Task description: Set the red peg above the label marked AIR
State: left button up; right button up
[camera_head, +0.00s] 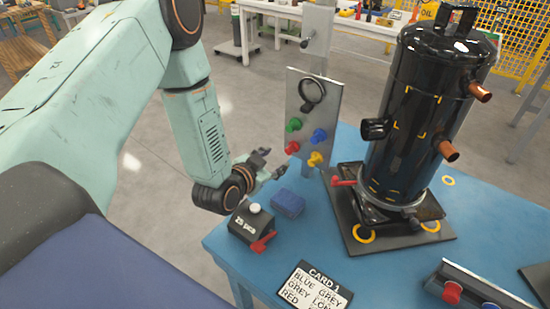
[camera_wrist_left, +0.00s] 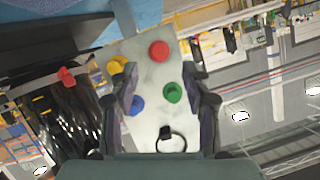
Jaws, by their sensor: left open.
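An upright grey panel (camera_head: 314,120) carries red (camera_head: 292,148), green (camera_head: 294,125), blue (camera_head: 319,135) and yellow (camera_head: 315,158) pegs below a black ring. In the left wrist view the panel appears upside down, with its red peg (camera_wrist_left: 159,51) at the top. My left gripper (camera_head: 272,163) is open and empty, left of the panel's lower edge and apart from the pegs. Its fingers (camera_wrist_left: 160,85) frame the panel in the wrist view. Another red peg (camera_head: 452,292) sits on a low rack at the lower right. No label reading AIR is legible. My right gripper is not in view.
A tall black tank (camera_head: 425,110) with copper stubs stands on a dark base right of the panel. A blue block (camera_head: 288,203), a dark box with a red handle (camera_head: 250,224) and a text card (camera_head: 314,288) lie on the blue table (camera_head: 385,275).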

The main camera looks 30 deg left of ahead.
aim_at(288, 152)
pick_arm(q)
jog(key=b+x, duration=0.1)
jog(key=x, duration=0.6)
jog(key=shift+s+d, duration=0.1)
jog(key=shift+d, duration=0.05)
jog(key=shift+c, duration=1.4)
jog(key=c, duration=0.6)
grip_shut()
